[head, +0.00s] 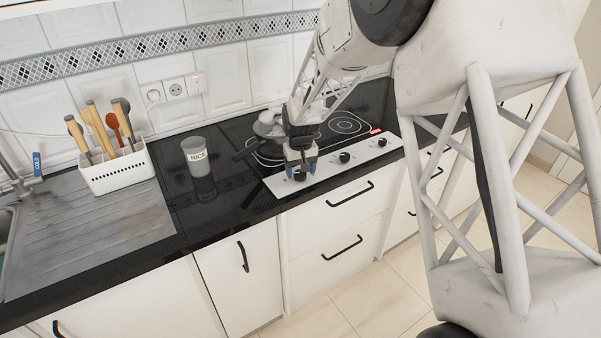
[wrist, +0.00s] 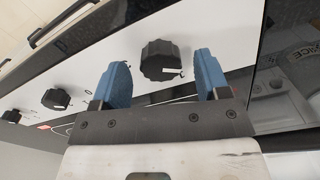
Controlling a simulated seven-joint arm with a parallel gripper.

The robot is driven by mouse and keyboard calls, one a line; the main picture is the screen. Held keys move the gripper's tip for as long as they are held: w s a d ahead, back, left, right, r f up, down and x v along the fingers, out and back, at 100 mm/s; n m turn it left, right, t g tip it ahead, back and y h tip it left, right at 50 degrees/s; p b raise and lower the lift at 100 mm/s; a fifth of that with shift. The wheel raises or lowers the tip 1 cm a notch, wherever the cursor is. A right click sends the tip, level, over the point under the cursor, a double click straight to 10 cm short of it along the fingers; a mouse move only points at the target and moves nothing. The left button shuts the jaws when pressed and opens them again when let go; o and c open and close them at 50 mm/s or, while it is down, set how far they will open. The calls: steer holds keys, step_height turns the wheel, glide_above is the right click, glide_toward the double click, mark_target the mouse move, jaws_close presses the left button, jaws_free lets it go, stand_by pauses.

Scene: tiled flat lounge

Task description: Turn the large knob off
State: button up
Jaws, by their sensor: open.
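The stove's white control panel (head: 330,172) lies along the front of the black cooktop and carries a row of black knobs. My gripper (head: 301,166) is open over the panel's left end in the head view, and the fingers appear apart from the knob. A smaller black knob (wrist: 56,98) is to the left in the wrist view. Another knob (head: 344,157) shows to the right of my gripper in the head view.
A pan (head: 268,126) stands on the cooktop behind my gripper. A white rice canister (head: 197,157) stands to the left on the black counter. A white utensil holder (head: 118,170) is by the sink. Drawers with black handles (head: 350,194) are below the panel.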

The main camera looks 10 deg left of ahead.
mark_target(303, 174)
steer(key=shift+r, duration=3.25)
steer(key=shift+s+d+r, duration=0.2)
steer(key=shift+d+r, duration=0.15)
steer(key=shift+d, duration=0.05)
steer(key=s+d+r+m+t, duration=0.1)
steer(key=s+d+r+m, duration=0.1)
steer(key=s+d+r, duration=0.8)
steer(key=s+d+r+m, duration=0.1)
steer(key=s+d+r, duration=0.5)
steer(key=d, duration=0.7)
steer(key=s+d+m, duration=0.1)
steer(key=s+d, duration=0.3)
steer(key=s, duration=0.4)
steer(key=s+d+m+t, duration=0.1)
steer(key=s+d, duration=0.3)
steer(key=s, duration=0.5)
steer(key=s+d+m, duration=0.1)
steer(key=s+d, duration=0.3)
steer(key=s, duration=0.5)
steer(key=shift+s+d+f+t, duration=0.2)
steer(key=shift+d+f+t, duration=0.1)
steer(key=shift+d+f, duration=0.1)
